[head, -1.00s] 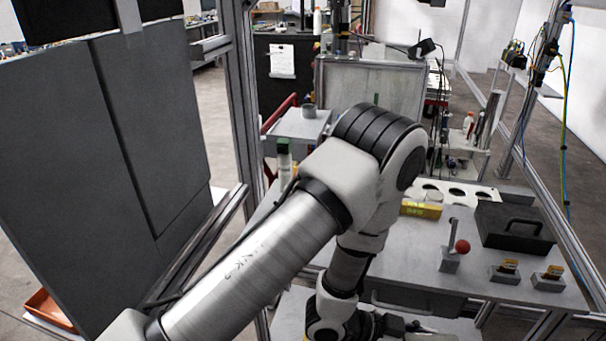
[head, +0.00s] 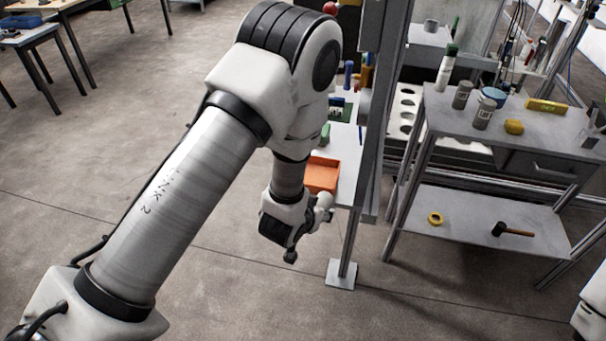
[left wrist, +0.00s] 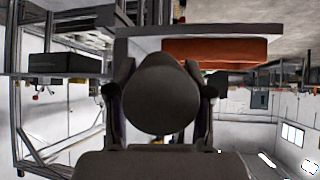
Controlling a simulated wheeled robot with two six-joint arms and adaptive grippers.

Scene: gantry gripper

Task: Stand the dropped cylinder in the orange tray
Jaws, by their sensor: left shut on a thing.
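My left gripper (left wrist: 160,100) is shut on a dark grey cylinder (left wrist: 160,92), whose round end faces the left wrist camera. In the head view, my left arm hangs down just left of the narrow white table, and its wrist hides the fingers and most or all of the cylinder. The orange tray (head: 322,174) lies on that table, close to the right of my left wrist. It also shows in the left wrist view (left wrist: 215,50), beyond the cylinder and apart from it; that view appears upside down. My right gripper is not in view.
An upright frame post (head: 377,120) stands just right of the tray. A grey bench (head: 545,135) at right holds several canisters and a yellow box (head: 547,105). Its lower shelf bears a yellow ring (head: 435,218) and a mallet (head: 512,230). Floor at left is open.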

